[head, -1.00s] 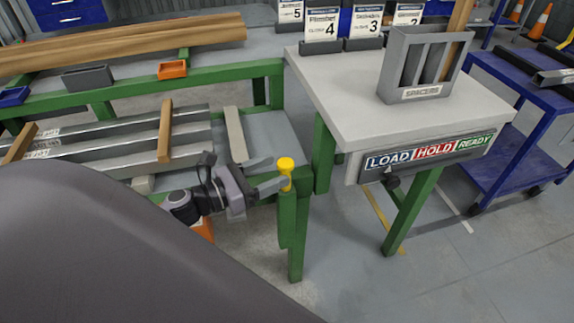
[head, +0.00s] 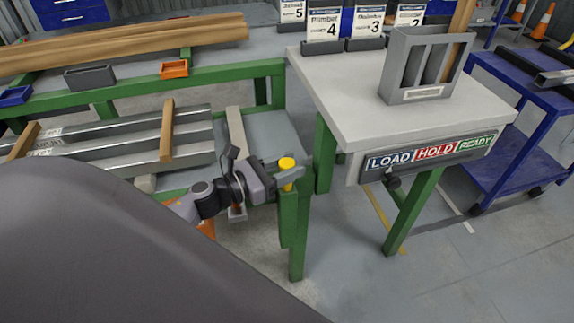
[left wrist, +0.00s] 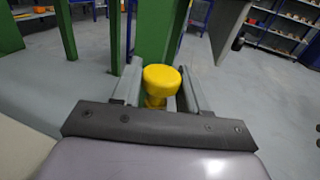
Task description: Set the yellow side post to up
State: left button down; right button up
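The yellow side post (head: 286,163) is a short post with a round cap at the top of a green table leg. It also shows in the left wrist view (left wrist: 161,78). My left gripper (head: 288,176) is level with it, one finger on each side of the post. In the left wrist view the fingers (left wrist: 162,82) stand apart with the yellow cap between them, and a narrow gap shows on each side. The lower part of the post is partly hidden by the gripper. My right gripper is not in view.
A grey-topped table (head: 345,105) with a LOAD/HOLD/READY panel (head: 430,153) stands just right of the post. A grey spacer holder (head: 424,72) is on it. Metal bars (head: 110,145) and wooden strips lie on the green rack at left. Open floor lies below right.

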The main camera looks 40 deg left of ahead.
pick_arm(q)
notch_tip(320, 180, up, 9)
jog(key=p, duration=0.7)
jog(key=shift+f, duration=0.1)
notch_tip(320, 180, up, 11)
jog(key=p, duration=0.8)
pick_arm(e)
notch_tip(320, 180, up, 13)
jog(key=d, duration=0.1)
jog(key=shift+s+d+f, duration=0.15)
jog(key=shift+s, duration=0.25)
pick_arm(q)
jog(key=c, duration=0.7)
grip_release()
jog(key=shift+o, duration=0.2)
